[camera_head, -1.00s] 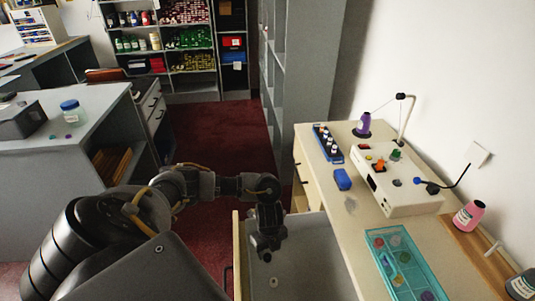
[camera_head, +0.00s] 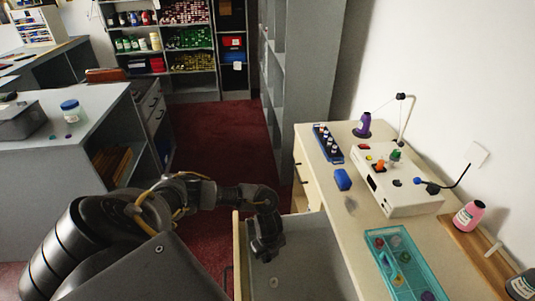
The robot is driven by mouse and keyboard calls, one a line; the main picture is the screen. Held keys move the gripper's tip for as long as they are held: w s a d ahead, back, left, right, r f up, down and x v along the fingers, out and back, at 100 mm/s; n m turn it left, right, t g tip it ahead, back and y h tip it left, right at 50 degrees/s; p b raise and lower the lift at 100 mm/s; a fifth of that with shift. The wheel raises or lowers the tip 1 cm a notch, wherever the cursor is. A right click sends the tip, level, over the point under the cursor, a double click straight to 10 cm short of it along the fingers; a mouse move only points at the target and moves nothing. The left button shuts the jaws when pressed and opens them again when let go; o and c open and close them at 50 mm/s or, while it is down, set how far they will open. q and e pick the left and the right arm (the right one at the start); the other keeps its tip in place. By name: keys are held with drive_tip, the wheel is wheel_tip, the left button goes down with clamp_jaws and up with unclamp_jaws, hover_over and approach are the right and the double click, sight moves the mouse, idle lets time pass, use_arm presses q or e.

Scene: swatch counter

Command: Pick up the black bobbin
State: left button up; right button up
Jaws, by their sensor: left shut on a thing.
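My left gripper (camera_head: 266,256) points down over the open grey drawer (camera_head: 307,262) at the bottom middle. It is shut on a small dark thing between its fingers. That thing is mostly hidden and blends with the dark fingers; it fits the black bobbin, but its shape cannot be made out. No other black bobbin can be clearly told apart in the drawer. My right gripper is not in view.
A small pale round thing (camera_head: 274,282) lies in the drawer below the gripper. Red floor lies open behind.

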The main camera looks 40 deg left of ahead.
use_arm(q)
drive_tip(key=shift+r, duration=0.25)
wheel_tip(320, 180, up, 10)
drive_tip(key=p, duration=0.2)
drive_tip(key=shift+f, duration=0.25)
